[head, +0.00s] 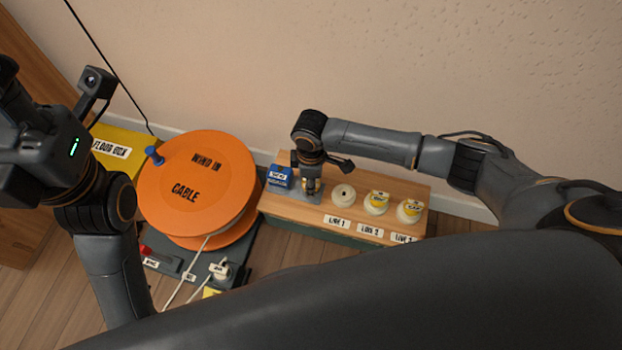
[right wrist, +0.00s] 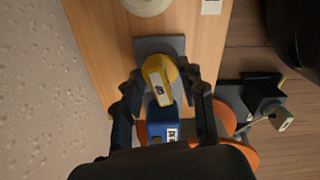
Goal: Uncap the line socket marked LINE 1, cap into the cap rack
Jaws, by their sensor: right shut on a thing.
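The LINE 1 socket (head: 343,195) is a round cream socket with a dark hole showing and no cap on it. My right gripper (head: 311,187) points down at the grey plate (head: 292,189) of the cap rack, left of that socket. In the right wrist view its fingers (right wrist: 163,84) are shut on a yellow cap (right wrist: 158,70) with a pale label band. The cap is over the grey plate (right wrist: 148,44); I cannot tell whether it touches it. My left gripper's fingers are mostly cut off at the left edge, beside the left wrist.
Sockets LINE 2 (head: 376,202) and LINE 3 (head: 409,210) carry yellow caps. A blue labelled block (head: 280,176) stands at the rack's left end. An orange cable reel (head: 197,185) is left of the wooden bench. A yellow floor box (head: 115,148) stands behind. The wall is close behind.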

